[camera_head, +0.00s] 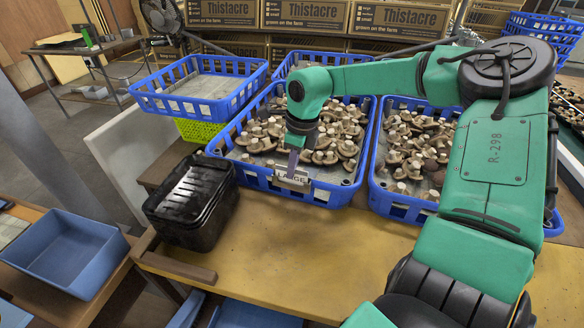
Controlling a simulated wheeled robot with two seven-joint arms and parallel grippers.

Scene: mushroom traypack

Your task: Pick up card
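A small whitish card (291,180) marked "LARGE" is at the front wall of the middle blue crate (334,197), which holds many brown and pale mushrooms. My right arm reaches in from the right across the crates. My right gripper (293,163) points down over that front wall, with its narrow fingers at the top edge of the card. The fingers are small and seen nearly edge-on, so I cannot tell whether they are closed on the card. My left gripper is not in view.
A second blue crate of mushrooms (388,204) stands to the right, partly behind my arm. An empty blue crate (165,104) stands at the back left. A black container (190,200) sits left of the card. The yellow tabletop (290,255) in front is clear. A blue bin (62,255) is at far left.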

